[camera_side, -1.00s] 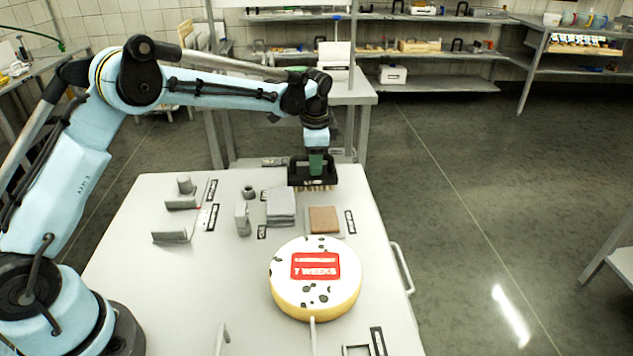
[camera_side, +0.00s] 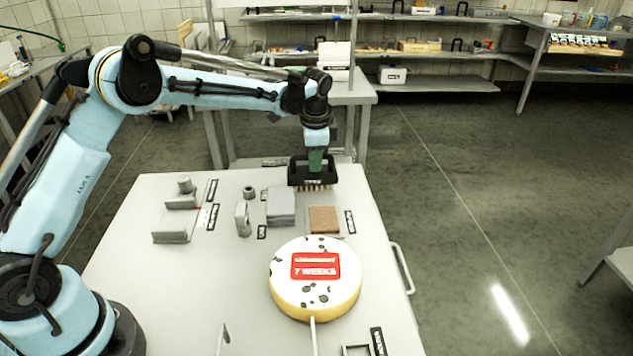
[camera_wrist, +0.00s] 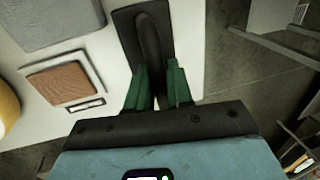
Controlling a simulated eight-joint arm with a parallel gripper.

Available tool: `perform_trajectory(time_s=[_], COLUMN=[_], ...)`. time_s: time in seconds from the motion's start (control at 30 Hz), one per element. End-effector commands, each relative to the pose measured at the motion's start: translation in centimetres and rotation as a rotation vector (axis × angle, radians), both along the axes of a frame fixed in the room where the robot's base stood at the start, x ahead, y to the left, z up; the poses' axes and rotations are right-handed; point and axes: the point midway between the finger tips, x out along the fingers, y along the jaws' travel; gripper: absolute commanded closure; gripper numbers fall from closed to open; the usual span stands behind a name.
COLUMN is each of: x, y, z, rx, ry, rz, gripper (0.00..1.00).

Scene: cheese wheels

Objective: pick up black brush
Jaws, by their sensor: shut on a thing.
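The black brush (camera_side: 312,180) is at the far end of the white table, with its pale bristles pointing down. My gripper (camera_side: 315,160) is above it with green fingers shut on its handle. In the wrist view the brush (camera_wrist: 128,38) lies between the green fingertips of my gripper (camera_wrist: 158,80). Whether the bristles touch the table or hang just above it I cannot tell.
A cheese wheel (camera_side: 290,248) with a red label stands on the table (camera_side: 150,280) nearer the camera. A brown block (camera_side: 323,219) and a grey block (camera_side: 280,205) sit close to the brush. Small grey fixtures (camera_side: 175,230) are at left.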

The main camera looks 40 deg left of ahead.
Motion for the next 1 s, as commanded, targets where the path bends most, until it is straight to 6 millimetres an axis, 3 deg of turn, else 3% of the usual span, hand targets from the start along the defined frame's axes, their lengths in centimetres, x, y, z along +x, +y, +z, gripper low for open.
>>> perform_trajectory(time_s=[0.17, 0.33, 0.7, 1.0], x=[0.0, 0.0, -3.8, -5.3], y=[0.0, 0.0, -7.2, -10.0], z=[1.3, 4.1, 8.7, 10.7], rx=[0.0, 0.0, -0.001, 0.0], ry=[0.0, 0.0, 0.001, 0.0], rz=[0.0, 0.0, -0.005, -0.002], gripper=[1.0, 1.0, 1.0, 1.0])
